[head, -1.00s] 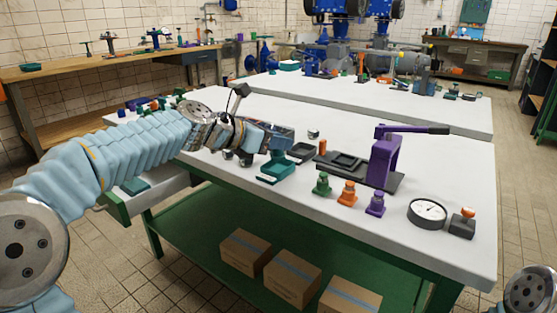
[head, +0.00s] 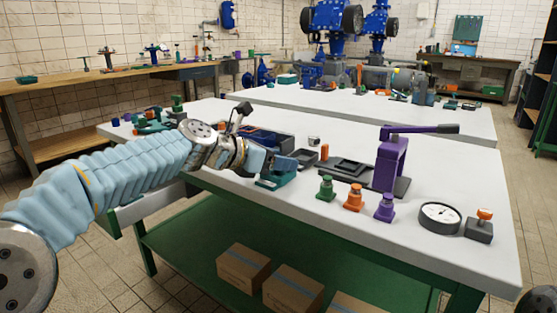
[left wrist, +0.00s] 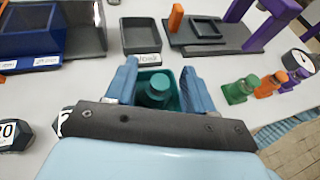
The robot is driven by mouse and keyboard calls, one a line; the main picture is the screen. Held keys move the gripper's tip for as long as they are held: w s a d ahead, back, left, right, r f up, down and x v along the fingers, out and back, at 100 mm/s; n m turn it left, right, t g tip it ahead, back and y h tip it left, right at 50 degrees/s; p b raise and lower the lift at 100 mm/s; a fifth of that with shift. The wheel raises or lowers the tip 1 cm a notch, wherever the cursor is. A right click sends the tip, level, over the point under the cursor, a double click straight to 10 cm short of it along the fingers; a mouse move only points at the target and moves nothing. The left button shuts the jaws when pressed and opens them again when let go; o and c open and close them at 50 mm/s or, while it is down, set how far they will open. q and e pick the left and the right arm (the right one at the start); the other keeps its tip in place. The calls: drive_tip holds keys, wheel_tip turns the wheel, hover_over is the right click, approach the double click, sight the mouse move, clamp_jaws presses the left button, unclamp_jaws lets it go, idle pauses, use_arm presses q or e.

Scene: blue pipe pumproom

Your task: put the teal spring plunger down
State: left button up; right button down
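The teal spring plunger (left wrist: 157,90) is between the two blue fingers of my left gripper in the left wrist view, with its round top facing the camera. My left gripper (head: 285,165) appears shut on it; the exact contact is hard to see. The gripper is over the teal tray (head: 272,183), whose rim and inside show behind the plunger in the left wrist view (left wrist: 146,73). Whether the plunger touches the tray floor is hidden. In the head view the plunger is hidden by the gripper.
Green (head: 326,188), orange (head: 353,198) and purple (head: 384,208) plungers stand right of the tray. Behind are a dark grey tray (left wrist: 141,35) and a purple press (head: 390,165). A blue bin (head: 265,140) stands behind my left gripper. A gauge (head: 439,216) lies further right.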

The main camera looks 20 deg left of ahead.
use_arm(q)
drive_tip(key=shift+r, duration=0.1)
drive_tip(key=shift+s+a+r, duration=0.1)
drive_tip(key=v, duration=1.1)
drive_tip(key=shift+s+a+p, duration=0.2)
drive_tip(key=shift+s+p, duration=0.1)
drive_tip(key=shift+p, duration=0.1)
